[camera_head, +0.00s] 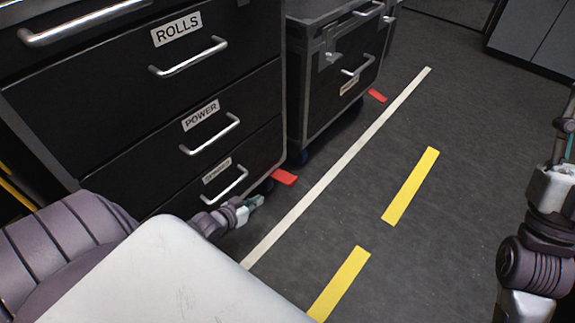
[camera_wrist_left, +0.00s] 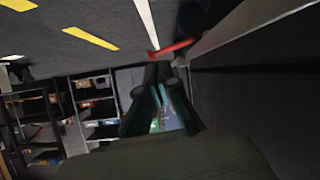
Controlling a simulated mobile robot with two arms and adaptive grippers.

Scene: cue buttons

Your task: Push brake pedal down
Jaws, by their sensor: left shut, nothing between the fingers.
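A red brake pedal (camera_head: 285,177) sticks out low at the right front corner of the near black drawer cabinet, by its caster. It also shows in the left wrist view (camera_wrist_left: 173,48), just beyond the fingertips. My left gripper (camera_head: 256,201) is shut and empty, low beside the cabinet's bottom drawer. In the head view it is a little left of and nearer than the pedal, with a small gap. In the left wrist view its fingers (camera_wrist_left: 160,72) are together. My right gripper (camera_head: 568,128) is at the right edge, partly cut off, far from the pedal.
The near cabinet (camera_head: 130,95) has drawers with metal handles. A second black case (camera_head: 335,75) stands behind it, with another red pedal (camera_head: 377,95). A white floor line (camera_head: 340,165) and yellow dashes (camera_head: 410,186) mark clear dark floor to the right.

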